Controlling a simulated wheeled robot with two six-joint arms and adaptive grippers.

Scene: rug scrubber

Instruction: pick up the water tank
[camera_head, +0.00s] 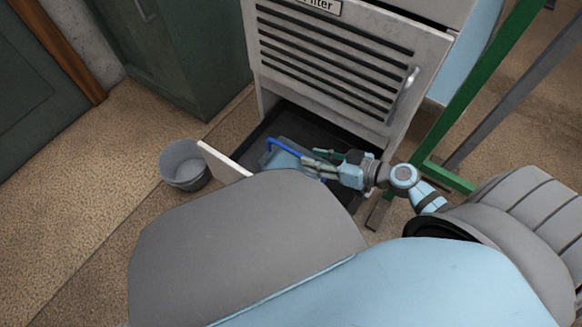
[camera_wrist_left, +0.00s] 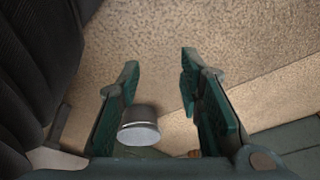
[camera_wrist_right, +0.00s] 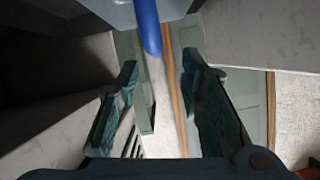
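The water tank (camera_head: 280,160) is pale blue with a bright blue handle. In the head view it sits low in the dark bottom compartment of the grey filter cabinet. My right gripper (camera_head: 312,160) reaches in from the right, beside the tank, and partly covers it. In the right wrist view the blue handle (camera_wrist_right: 147,27) and part of the tank (camera_wrist_right: 105,12) show at the top, beyond the tips of the open, empty right gripper (camera_wrist_right: 160,65). My left gripper (camera_wrist_left: 160,65) is open and empty in the left wrist view, and hidden in the head view.
The cabinet's slatted front (camera_head: 335,65) rises above the compartment, with a white panel (camera_head: 222,162) at its left. A grey bucket (camera_head: 185,165) stands on the carpet to the left. A green frame (camera_head: 480,85) stands at the right. Open carpet (camera_head: 75,215) lies at left.

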